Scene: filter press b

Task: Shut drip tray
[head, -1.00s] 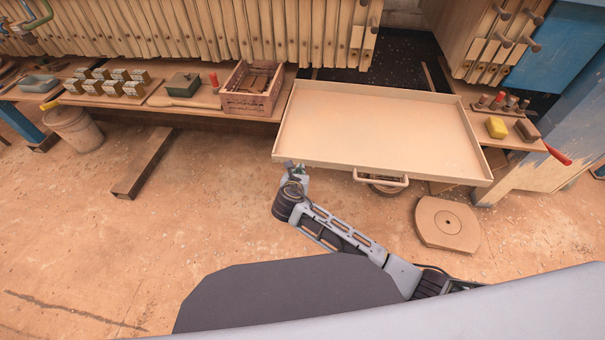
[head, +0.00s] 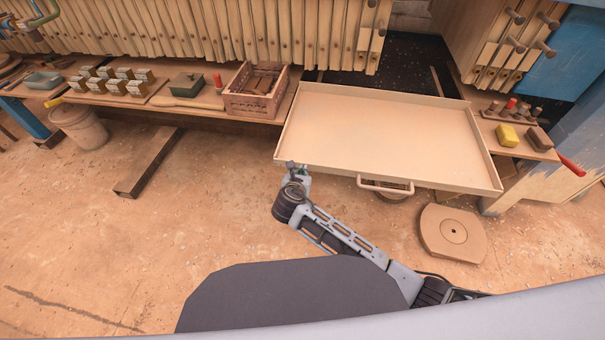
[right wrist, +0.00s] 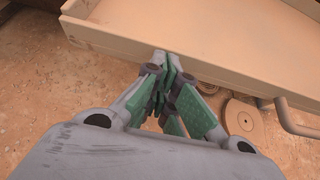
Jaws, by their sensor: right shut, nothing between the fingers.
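The drip tray (head: 385,130) is a wide, shallow beige pan, pulled out from under the row of press plates and sticking out toward me. Its bar handle (head: 385,186) is at the middle of the front wall. My right gripper (head: 292,168) is shut and empty at the left end of that front wall, left of the handle. In the right wrist view, the closed green-padded fingers (right wrist: 170,68) point at the tray's front wall (right wrist: 135,42) near its corner. I cannot tell whether the tips touch it. My left gripper is not in view.
A wooden crate (head: 256,92) stands on the bench left of the tray. A round-holed plate (head: 452,232) lies on the floor below. The floor in front is mostly clear.

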